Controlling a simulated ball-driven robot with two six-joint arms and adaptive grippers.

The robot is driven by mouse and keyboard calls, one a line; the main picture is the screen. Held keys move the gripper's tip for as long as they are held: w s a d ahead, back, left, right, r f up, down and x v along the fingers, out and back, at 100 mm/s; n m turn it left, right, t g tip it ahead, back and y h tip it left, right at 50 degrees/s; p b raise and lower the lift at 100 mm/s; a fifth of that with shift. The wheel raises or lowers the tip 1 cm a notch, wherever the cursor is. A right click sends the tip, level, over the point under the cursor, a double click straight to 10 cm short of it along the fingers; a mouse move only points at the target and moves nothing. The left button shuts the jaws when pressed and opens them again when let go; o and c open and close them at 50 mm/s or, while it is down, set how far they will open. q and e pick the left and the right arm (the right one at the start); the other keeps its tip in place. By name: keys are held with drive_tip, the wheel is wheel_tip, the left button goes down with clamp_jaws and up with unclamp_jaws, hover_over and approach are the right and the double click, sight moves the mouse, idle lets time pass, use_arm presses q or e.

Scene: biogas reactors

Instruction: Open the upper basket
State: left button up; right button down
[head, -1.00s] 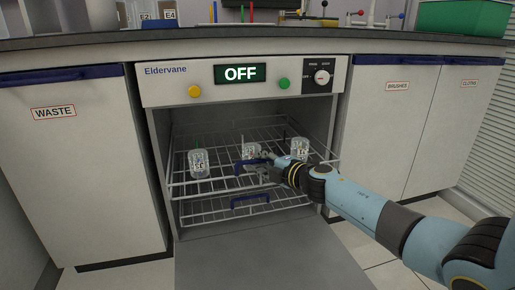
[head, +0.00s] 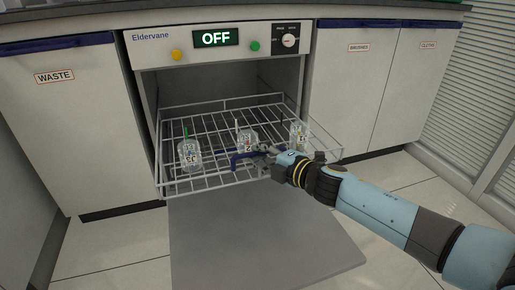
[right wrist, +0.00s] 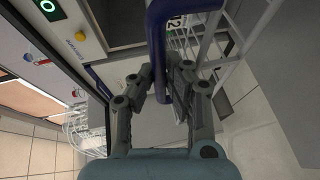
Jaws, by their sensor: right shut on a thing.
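The upper basket (head: 212,178), a white wire rack, is slid out of the washer (head: 150,54) over the lowered door (head: 262,245). Several labelled glass jars stand in it: a left one (head: 190,155), a middle one (head: 246,141) and a right one (head: 299,134). My right gripper (head: 266,160) is at the basket's front, shut on its blue handle (head: 240,162). In the right wrist view the fingers (right wrist: 163,85) close around the blue handle bar (right wrist: 156,40). The lower basket is hidden beneath the upper one. My left gripper is out of view.
The washer's display (head: 215,38) reads OFF. A waste cabinet (head: 75,130) stands on the left, and the brushes cabinet (head: 350,85) and cloths cabinet (head: 415,90) on the right, all shut. Tiled floor (head: 385,180) lies free at the right.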

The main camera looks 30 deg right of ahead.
drive_tip(key=shift+s+a+r, duration=0.1)
drive_tip(key=shift+s+a, duration=0.05)
drive_tip(key=shift+s, duration=0.4)
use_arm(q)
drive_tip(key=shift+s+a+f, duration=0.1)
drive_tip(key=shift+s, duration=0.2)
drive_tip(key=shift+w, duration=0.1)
use_arm(e)
drive_tip(key=c, duration=1.6)
unclamp_jaws()
drive_tip(key=v, duration=1.2)
